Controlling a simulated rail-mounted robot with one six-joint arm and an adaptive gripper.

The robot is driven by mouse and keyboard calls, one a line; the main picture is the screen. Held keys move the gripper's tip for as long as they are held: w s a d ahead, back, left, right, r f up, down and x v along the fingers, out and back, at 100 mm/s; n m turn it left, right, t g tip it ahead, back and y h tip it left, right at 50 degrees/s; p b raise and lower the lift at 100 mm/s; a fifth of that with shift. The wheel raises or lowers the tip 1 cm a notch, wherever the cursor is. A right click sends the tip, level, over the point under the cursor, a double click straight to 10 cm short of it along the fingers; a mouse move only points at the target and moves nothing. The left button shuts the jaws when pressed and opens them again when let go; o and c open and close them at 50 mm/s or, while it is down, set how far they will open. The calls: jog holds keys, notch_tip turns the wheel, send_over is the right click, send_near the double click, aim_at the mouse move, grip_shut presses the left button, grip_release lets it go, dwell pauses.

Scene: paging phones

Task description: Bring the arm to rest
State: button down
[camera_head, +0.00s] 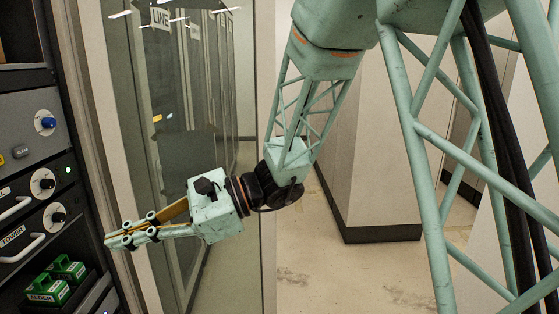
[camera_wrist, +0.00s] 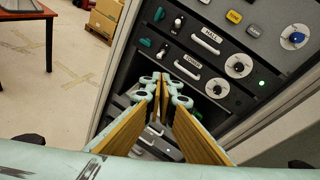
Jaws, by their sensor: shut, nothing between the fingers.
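My gripper (camera_head: 112,241) is at the lower left of the head view, at the end of my pale green arm. It points left toward the equipment rack (camera_head: 30,140). Its fingers are shut with nothing held between them. In the wrist view my gripper (camera_wrist: 160,85) shows from behind, its wood-lined fingers meeting at the tips. The rack (camera_wrist: 205,60) lies beyond the tips in that view. I cannot tell the exact gap between the fingertips and the rack front.
The rack carries a blue knob (camera_head: 45,122), white handles and a TOWER panel (camera_head: 14,234). Green blocks, one labelled ALDER (camera_head: 47,289), sit in a low bay. A glass door (camera_head: 165,130) stands behind my gripper. In the wrist view, a table (camera_wrist: 25,15) and cardboard boxes (camera_wrist: 105,18) stand beyond open floor.

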jog(key=s+d+n+t+h, duration=0.2)
jog(key=s+d, duration=0.5)
jog(key=d, duration=1)
jog(key=s+d+r+n+t+h, duration=0.1)
jog(key=s+d+n+t+h, duration=0.2)
jog(key=d, duration=1.4)
jog(key=s+d+r+n+t+h, duration=0.1)
jog(key=s+d+n+t+h, duration=0.2)
jog(key=s+d+h, duration=0.6)
jog(key=s+d+n, duration=0.2)
jog(key=d, duration=0.7)
jog(key=shift+n, duration=0.4)
jog(key=c, duration=3.5)
grip_release()
jog(key=shift+s, duration=0.1)
